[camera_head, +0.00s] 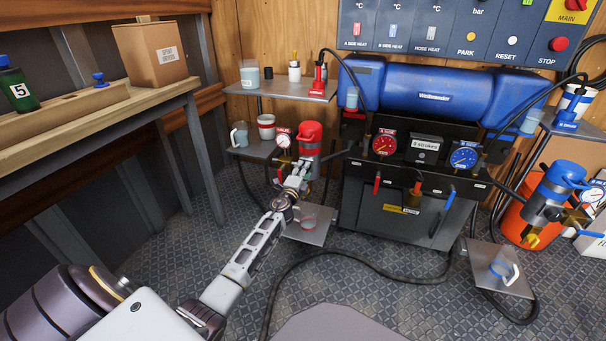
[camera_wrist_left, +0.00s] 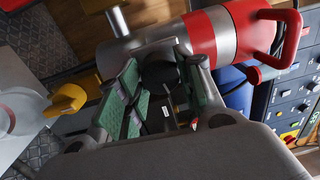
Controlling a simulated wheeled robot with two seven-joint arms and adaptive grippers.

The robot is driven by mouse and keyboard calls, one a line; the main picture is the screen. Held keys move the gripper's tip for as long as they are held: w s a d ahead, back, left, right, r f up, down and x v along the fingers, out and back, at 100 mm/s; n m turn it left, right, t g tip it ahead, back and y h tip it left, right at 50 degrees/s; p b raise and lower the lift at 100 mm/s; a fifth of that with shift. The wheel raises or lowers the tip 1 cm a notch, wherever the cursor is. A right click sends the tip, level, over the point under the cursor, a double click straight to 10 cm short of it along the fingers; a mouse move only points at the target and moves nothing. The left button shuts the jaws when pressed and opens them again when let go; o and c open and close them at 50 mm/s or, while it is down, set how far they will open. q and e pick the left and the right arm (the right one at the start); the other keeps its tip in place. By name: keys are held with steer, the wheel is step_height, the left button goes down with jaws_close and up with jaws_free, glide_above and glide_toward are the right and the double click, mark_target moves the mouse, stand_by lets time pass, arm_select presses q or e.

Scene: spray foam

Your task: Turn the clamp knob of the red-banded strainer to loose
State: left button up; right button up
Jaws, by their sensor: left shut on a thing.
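The red-banded strainer (camera_head: 309,132) hangs left of the machine, with a red cap and handle and a grey body. It also shows large in the left wrist view (camera_wrist_left: 212,35). My left gripper (camera_head: 296,182) is at its lower front. In the left wrist view, its green-padded fingers (camera_wrist_left: 165,90) are shut on a black knob (camera_wrist_left: 160,76) just below the strainer body. The fingers cover part of the knob, and I cannot read its turn position. My right gripper is not in view.
A yellow valve handle (camera_wrist_left: 66,100) is close beside my left fingers. A small shelf with cups (camera_head: 252,147) stands left of the strainer, and a low plate (camera_head: 307,228) lies beneath it. A blue-banded strainer (camera_head: 556,188) is at the far right. Black hoses cross the floor.

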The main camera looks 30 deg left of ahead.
arm_select(q)
steer(key=m, duration=0.8)
steer(key=shift+f+m+h, duration=0.1)
steer(key=shift+m+h, duration=0.2)
steer(key=shift+m, duration=0.1)
steer(key=o, duration=1)
steer(key=shift+s, duration=0.1)
steer(key=shift+v, duration=5.9)
